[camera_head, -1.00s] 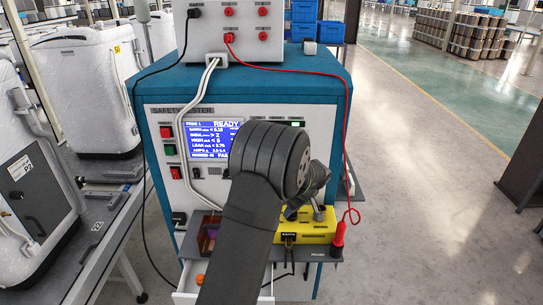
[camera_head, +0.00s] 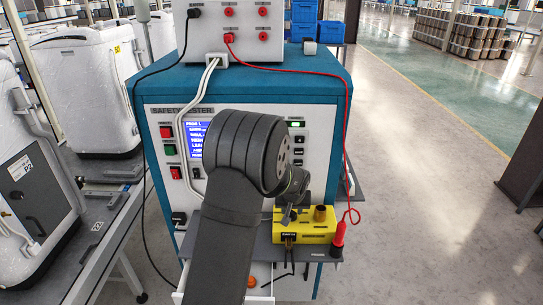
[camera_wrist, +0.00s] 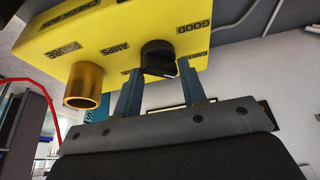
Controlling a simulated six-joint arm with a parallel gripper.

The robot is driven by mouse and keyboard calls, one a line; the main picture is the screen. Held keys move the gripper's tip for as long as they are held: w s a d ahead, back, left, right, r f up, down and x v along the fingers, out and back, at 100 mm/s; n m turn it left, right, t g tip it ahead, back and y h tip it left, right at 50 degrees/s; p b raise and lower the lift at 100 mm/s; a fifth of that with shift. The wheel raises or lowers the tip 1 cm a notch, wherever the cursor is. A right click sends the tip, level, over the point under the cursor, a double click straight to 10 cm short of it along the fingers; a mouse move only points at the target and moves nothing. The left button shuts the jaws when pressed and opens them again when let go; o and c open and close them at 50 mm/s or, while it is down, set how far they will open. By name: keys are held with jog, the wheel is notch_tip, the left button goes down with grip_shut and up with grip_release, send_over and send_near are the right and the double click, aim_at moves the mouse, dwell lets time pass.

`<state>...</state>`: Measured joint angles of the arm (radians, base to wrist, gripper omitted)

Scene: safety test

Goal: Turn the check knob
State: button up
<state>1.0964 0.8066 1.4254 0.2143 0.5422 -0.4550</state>
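The yellow check box (camera_head: 318,234) stands on the grey shelf in front of the tester. In the wrist view the yellow box (camera_wrist: 110,38) shows its black knob (camera_wrist: 158,56) among labels reading AMPS and GOOD. My gripper (camera_wrist: 160,70) is open, with one finger on each side of the knob in that view; contact with the knob cannot be told. In the head view my gripper (camera_head: 289,214) is small and dark at the box's left part, and the knob cannot be made out there. A brass cylinder (camera_wrist: 84,84) sticks out of the box beside the knob.
A red probe (camera_head: 338,236) stands right of the box, its red cable looping up to the upper unit (camera_head: 245,45). My arm covers part of the tester's screen (camera_head: 199,137). An open drawer (camera_head: 262,296) is below.

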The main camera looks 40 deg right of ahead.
jog(key=shift+w+m+g+h, duration=0.1)
jog(key=shift+m+g+h, duration=0.2)
jog(key=shift+m, duration=0.75)
jog(key=shift+w+m+g+h, duration=0.1)
jog(key=shift+m+g, duration=0.3)
jog(key=shift+m, duration=0.65)
jog(key=s+a+r+n, duration=0.1)
jog(key=a+r, duration=0.3)
jog(key=r, duration=0.5)
jog(key=a+r+n, duration=0.1)
jog(key=a+r, duration=0.2)
jog(key=r, duration=0.6)
jog(key=s+a+r+n, duration=0.1)
jog(key=a+r, duration=0.3)
jog(key=r, duration=0.6)
jog(key=shift+s+a+g, duration=0.35)
jog(key=shift+g, duration=0.05)
